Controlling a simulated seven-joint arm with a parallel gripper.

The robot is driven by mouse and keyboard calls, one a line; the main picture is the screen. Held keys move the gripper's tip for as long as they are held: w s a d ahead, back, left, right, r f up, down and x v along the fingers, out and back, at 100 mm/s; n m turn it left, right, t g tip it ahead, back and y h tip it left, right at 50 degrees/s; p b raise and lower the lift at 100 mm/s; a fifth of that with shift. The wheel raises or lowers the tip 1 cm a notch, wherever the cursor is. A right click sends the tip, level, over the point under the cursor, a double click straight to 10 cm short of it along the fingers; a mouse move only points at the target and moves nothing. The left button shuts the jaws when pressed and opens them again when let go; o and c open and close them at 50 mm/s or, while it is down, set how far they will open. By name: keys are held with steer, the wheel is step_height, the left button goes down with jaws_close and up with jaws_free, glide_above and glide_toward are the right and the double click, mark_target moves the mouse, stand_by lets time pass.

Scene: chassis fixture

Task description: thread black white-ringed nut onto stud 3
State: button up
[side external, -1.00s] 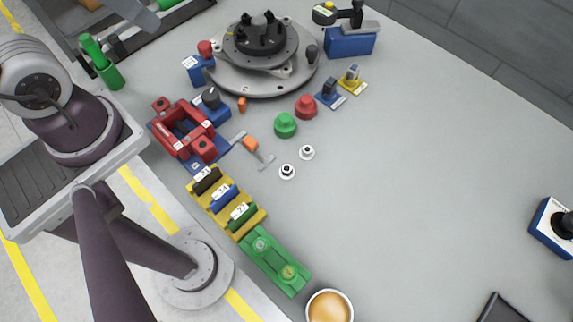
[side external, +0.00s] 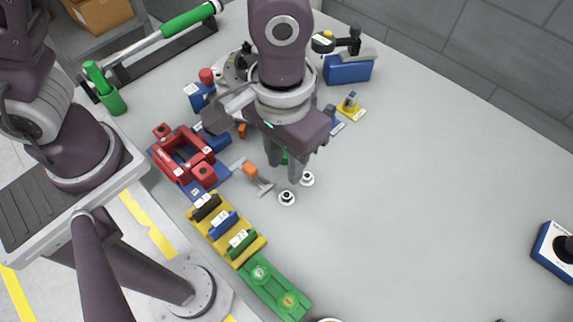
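Two small black nuts with white rings sit on the grey table near the middle: the nearer nut (side external: 287,198) and the farther nut (side external: 307,178). My gripper (side external: 285,174) hangs low over the table just behind them, pointing down. Its two fingers are apart, with nothing visibly held; I cannot tell its exact height. A green knob (side external: 284,157) shows in part between the fingers. The round grey hub fixture (side external: 232,78) is mostly hidden behind my arm. I cannot make out stud 3.
A yellow rack (side external: 258,243) with numbered blocks and a green plate (side external: 275,286) lie front left. A red clamp (side external: 204,173) and a grey tool with an orange part (side external: 251,170) stand left of my gripper. A blue box (side external: 350,69) is behind right.

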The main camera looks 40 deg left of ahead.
mark_target(286, 195)
steer(key=f, duration=0.8)
steer(key=shift+s+d+f, duration=0.2)
steer(key=shift+d+f, duration=0.1)
jaws_close()
steer(key=shift+r, duration=1.35)
steer(key=shift+w, duration=0.1)
steer(key=w+a+r+n, duration=0.1)
steer(key=w+a, duration=0.1)
steer(key=w+a+r, duration=0.2)
steer(key=w, duration=0.1)
steer(key=w+a+r+n, duration=0.1)
steer(key=w+a+r, duration=0.1)
steer(key=w+a, duration=0.1)
steer(key=shift+w+r+n, duration=0.2)
steer(key=shift+w+n, duration=0.05)
steer(key=shift+n, duration=0.05)
steer(key=shift+w+a+r+n, duration=0.65)
steer(key=shift+w+a, duration=0.25)
steer(key=shift+a, duration=1.3)
steer(key=shift+w+a+r+n, duration=0.5)
steer(key=shift+w+a+r, duration=0.35)
steer(key=shift+a, duration=1.3)
steer(key=shift+w+a+r+n, duration=0.6)
steer(key=shift+w+a, duration=0.35)
steer(key=shift+a, duration=1.25)
